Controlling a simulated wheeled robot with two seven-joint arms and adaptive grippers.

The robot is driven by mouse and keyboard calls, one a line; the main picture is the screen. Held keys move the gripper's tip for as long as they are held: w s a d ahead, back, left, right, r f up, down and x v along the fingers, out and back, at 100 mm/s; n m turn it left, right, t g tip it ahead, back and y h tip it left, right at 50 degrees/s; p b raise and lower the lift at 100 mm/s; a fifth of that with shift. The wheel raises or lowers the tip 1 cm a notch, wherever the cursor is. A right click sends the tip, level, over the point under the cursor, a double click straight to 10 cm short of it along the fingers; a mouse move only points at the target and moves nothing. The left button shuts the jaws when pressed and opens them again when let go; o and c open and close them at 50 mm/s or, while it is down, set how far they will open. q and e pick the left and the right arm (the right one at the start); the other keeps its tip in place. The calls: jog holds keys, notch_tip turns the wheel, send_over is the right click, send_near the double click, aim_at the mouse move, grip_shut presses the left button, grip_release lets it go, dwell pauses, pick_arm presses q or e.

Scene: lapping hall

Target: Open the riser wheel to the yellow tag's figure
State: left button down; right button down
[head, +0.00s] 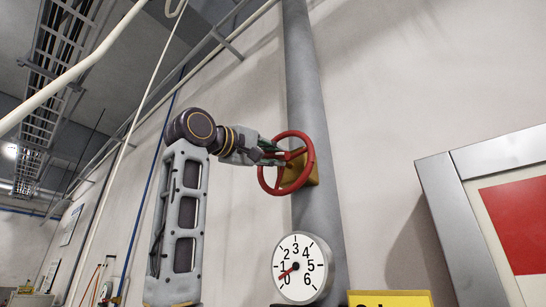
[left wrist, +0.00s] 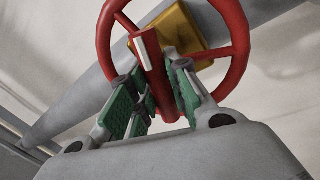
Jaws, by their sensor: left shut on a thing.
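The red riser wheel (head: 312,160) sits on a grey vertical pipe (head: 309,75). My left gripper (head: 281,155) reaches it from the left and is shut on it. In the left wrist view, the green-padded fingers (left wrist: 163,88) lie on both sides of a red bar with a white stripe, inside the wheel's rim (left wrist: 240,48). A round white gauge (head: 302,284) numbered 0 to 6 is below the wheel; its red needle points low left, between 0 and 1. The yellow tag (head: 390,299) is cut off at the bottom edge, so its figure cannot be read. My right gripper is out of view.
A yellow block (head: 313,174) sits behind the wheel on the pipe. A grey-framed panel with a red field (head: 516,215) stands at the right. Pale wall lies between pipe and panel. Thin pipes and a blue line run along the wall at left.

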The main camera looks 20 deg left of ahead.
pick_arm(q)
jog(key=shift+f, duration=0.1)
dwell(0.3)
jog(key=c, duration=1.3)
grip_release()
jog(key=shift+s, duration=0.1)
jog(key=shift+v, duration=5.95)
